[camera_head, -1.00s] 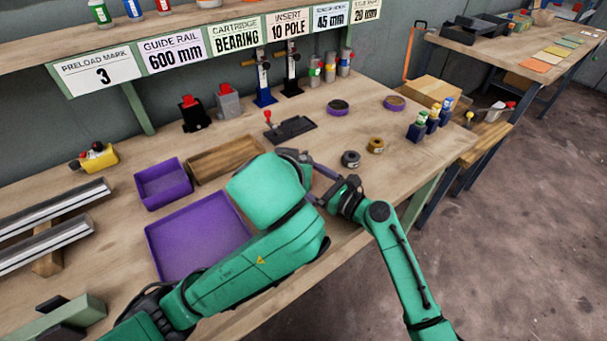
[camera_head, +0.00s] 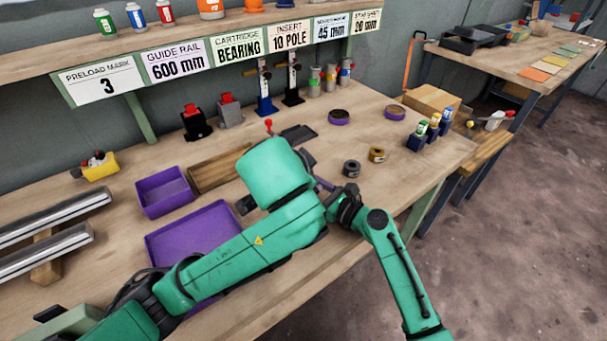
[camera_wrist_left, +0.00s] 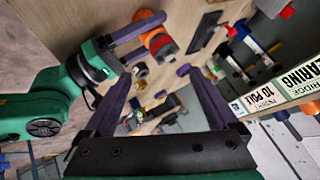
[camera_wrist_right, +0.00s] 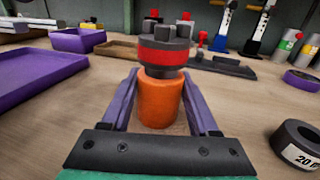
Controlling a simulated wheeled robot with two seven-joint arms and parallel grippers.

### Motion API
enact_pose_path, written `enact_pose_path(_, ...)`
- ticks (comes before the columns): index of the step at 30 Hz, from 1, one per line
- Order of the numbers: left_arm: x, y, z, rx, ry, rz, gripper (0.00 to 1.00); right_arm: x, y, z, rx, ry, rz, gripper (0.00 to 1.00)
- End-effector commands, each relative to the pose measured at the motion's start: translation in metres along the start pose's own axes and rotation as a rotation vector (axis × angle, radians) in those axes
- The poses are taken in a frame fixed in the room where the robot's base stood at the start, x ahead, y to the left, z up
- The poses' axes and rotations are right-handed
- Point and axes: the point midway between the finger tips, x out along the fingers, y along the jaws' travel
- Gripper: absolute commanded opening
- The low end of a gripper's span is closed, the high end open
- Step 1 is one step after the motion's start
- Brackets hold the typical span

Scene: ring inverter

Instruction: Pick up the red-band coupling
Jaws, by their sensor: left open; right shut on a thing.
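The red-band coupling (camera_wrist_right: 163,57) shows in the right wrist view as a dark grey pronged head with a red band, upright on an orange cylindrical body. My right gripper (camera_wrist_right: 160,88) is shut on the orange body, one finger on each side. I cannot tell whether its base touches the table. The coupling (camera_wrist_left: 163,46) also shows between the right fingers in the left wrist view. My left gripper (camera_wrist_left: 160,75) is open and empty, facing the right gripper from a distance. In the head view the green left arm hides the coupling and the left gripper.
A purple tray (camera_head: 165,240), purple bin (camera_head: 162,205) and wooden tray (camera_head: 205,185) lie left of the grippers. A grey ring (camera_head: 351,168) and brass-coloured ring (camera_head: 376,155) lie to the right. A clamp with a red knob (camera_head: 268,124) stands behind. The right front tabletop is clear.

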Motion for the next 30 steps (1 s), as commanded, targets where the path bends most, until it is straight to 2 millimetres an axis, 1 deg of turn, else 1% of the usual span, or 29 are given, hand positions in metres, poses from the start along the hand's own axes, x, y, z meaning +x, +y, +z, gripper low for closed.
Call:
enact_pose_path(1, 0.002, -0.004, -0.003, 0.170, -0.013, 0.015, 0.93, 0.000, 0.000, 0.000, 0.000, 0.001, 0.000, 0.00)
enact_pose_path(2, 0.004, -0.005, -0.005, 0.285, -0.021, 0.031, 0.93, 0.000, 0.000, 0.000, 0.000, 0.001, 0.000, 0.00)
enact_pose_path(3, 0.006, -0.007, -0.007, 0.440, -0.030, 0.055, 0.93, 0.000, 0.000, 0.000, 0.000, 0.001, 0.000, 0.00)
enact_pose_path(5, 0.008, -0.010, -0.009, 0.667, -0.038, 0.091, 0.93, 0.000, 0.000, 0.000, 0.000, 0.001, 0.000, 0.00)
enact_pose_path(6, 0.009, -0.013, -0.010, 0.818, -0.040, 0.118, 0.93, 0.000, 0.000, 0.000, 0.000, 0.001, 0.000, 0.00)
enact_pose_path(10, 0.008, -0.022, -0.014, 1.296, -0.021, 0.213, 0.93, 0.000, 0.000, 0.000, 0.000, 0.001, -0.001, 0.00)
enact_pose_path(11, 0.007, -0.025, -0.015, 1.403, -0.011, 0.236, 0.93, 0.000, 0.000, 0.000, 0.000, 0.001, -0.001, 0.00)
enact_pose_path(12, 0.006, -0.028, -0.016, 1.546, 0.007, 0.267, 0.93, 0.000, 0.000, 0.000, 0.000, 0.001, -0.001, 0.00)
enact_pose_path(14, 0.002, -0.033, -0.018, 1.757, 0.044, 0.313, 0.93, 0.000, 0.000, 0.000, 0.000, 0.001, -0.001, 0.00)
enact_pose_path(15, 0.000, -0.037, -0.019, 1.894, 0.075, 0.343, 0.93, 0.000, 0.000, -0.001, 0.000, 0.001, -0.001, 0.00)
enact_pose_path(18, -0.009, -0.046, -0.022, 2.209, 0.170, 0.406, 0.93, 0.000, 0.000, -0.001, 0.000, 0.001, -0.001, 0.00)
enact_pose_path(21, -0.017, -0.052, -0.024, 2.445, 0.267, 0.447, 0.93, 0.000, 0.000, -0.001, 0.000, 0.001, -0.001, 0.00)
enact_pose_path(25, -0.023, -0.054, -0.025, 2.604, 0.351, 0.468, 0.93, 0.000, 0.000, -0.001, 0.000, 0.001, -0.001, 0.00)
enact_pose_path(28, -0.014, -0.051, -0.022, 2.633, 0.372, 0.474, 0.93, 0.000, 0.000, -0.001, 0.000, 0.001, -0.001, 0.00)
enact_pose_path(30, -0.001, -0.045, -0.017, 2.633, 0.372, 0.477, 0.93, 0.000, 0.000, -0.001, 0.000, 0.001, -0.001, 0.00)
